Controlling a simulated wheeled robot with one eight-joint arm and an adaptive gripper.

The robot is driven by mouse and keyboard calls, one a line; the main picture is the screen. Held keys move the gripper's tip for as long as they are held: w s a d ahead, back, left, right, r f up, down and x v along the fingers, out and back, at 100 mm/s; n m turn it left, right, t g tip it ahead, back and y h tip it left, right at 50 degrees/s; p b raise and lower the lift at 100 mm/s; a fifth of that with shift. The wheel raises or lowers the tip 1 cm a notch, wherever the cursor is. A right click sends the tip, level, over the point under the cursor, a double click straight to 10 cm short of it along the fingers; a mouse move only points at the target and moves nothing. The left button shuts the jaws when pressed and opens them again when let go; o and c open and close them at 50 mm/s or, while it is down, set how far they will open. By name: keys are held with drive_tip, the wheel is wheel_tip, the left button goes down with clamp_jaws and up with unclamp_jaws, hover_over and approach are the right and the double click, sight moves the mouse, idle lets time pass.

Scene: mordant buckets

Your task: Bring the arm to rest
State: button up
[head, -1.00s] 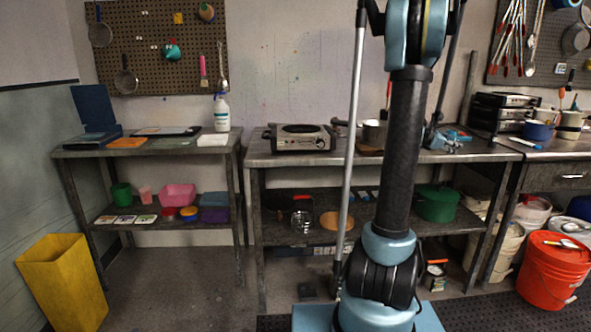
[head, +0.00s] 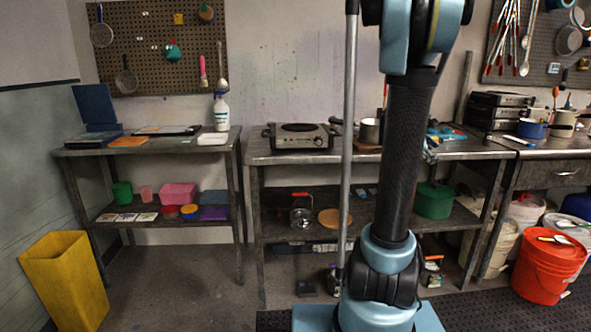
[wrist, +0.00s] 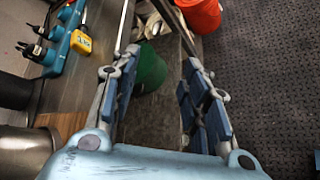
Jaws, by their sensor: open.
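My gripper (wrist: 158,95) is open in the wrist view, its two padded fingers spread wide with nothing between them touching the pads. Beyond the fingers, lower down, a green pot (wrist: 150,70) shows on the lower shelf. In the head view my arm stands upright in front of the middle workbench (head: 275,157). My gripper is hidden there behind the arm, or too little of it shows to tell.
A hot plate (head: 298,136) and a metal pot (head: 370,131) stand on the middle bench. The green pot (head: 433,200) is on its lower shelf. An orange bucket (head: 548,267) stands at right, a yellow bin (head: 64,281) at left.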

drive_tip(key=s+a+f+m+g+y, duration=0.1)
drive_tip(key=s+a+f+m+y, duration=0.2)
drive_tip(key=s+a, duration=0.7)
drive_tip(key=s+a+f+m+g+y, duration=0.1)
drive_tip(key=s+a+f+m+y, duration=0.3)
drive_tip(key=s+a+f+m, duration=0.2)
drive_tip(key=s+a+f+m+g+y, duration=0.1)
drive_tip(key=s+a+f+m+y, duration=0.2)
drive_tip(key=s+a+f, duration=0.5)
drive_tip(key=s+a+m, duration=0.1)
drive_tip(key=s+a, duration=0.5)
drive_tip(key=a, duration=0.2)
drive_tip(key=shift+s+y, duration=0.3)
drive_tip(key=shift+s, duration=0.1)
drive_tip(key=shift+s+m, duration=0.1)
drive_tip(key=shift+m, duration=0.2)
drive_tip(key=shift+c, duration=1)
drive_tip(key=shift+s, duration=0.1)
